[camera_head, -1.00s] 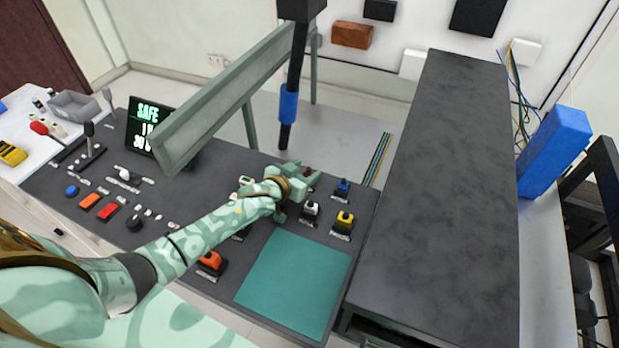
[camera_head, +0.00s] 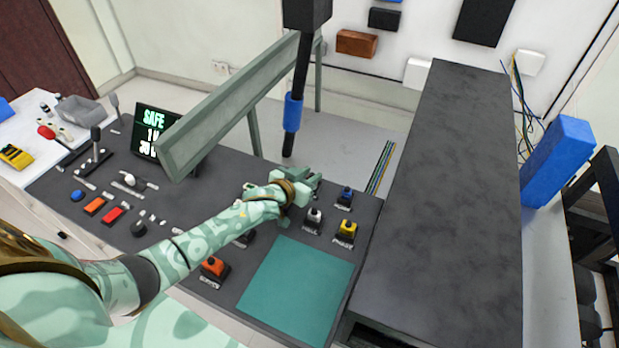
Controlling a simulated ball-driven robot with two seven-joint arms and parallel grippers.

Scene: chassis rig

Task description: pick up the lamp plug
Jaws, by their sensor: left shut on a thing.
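My left gripper (camera_head: 314,179) is over the back part of the dark console, among the row of small plugs. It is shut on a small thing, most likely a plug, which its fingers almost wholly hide. A blue plug (camera_head: 346,194) sits just right of the gripper, a white plug (camera_head: 314,216) just in front, and a yellow plug (camera_head: 347,229) to the front right. An orange plug (camera_head: 213,266) sits nearer me. The labels are too small to read, so I cannot tell by sight which is the lamp plug. My right gripper is out of view.
A teal mat (camera_head: 295,290) lies clear at the console's front right. A green beam (camera_head: 225,105) stands behind the console, and a black rod with a blue band (camera_head: 292,112) hangs beyond the gripper. A tall dark cabinet (camera_head: 440,190) stands to the right. A screen (camera_head: 153,130) reads SAFE.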

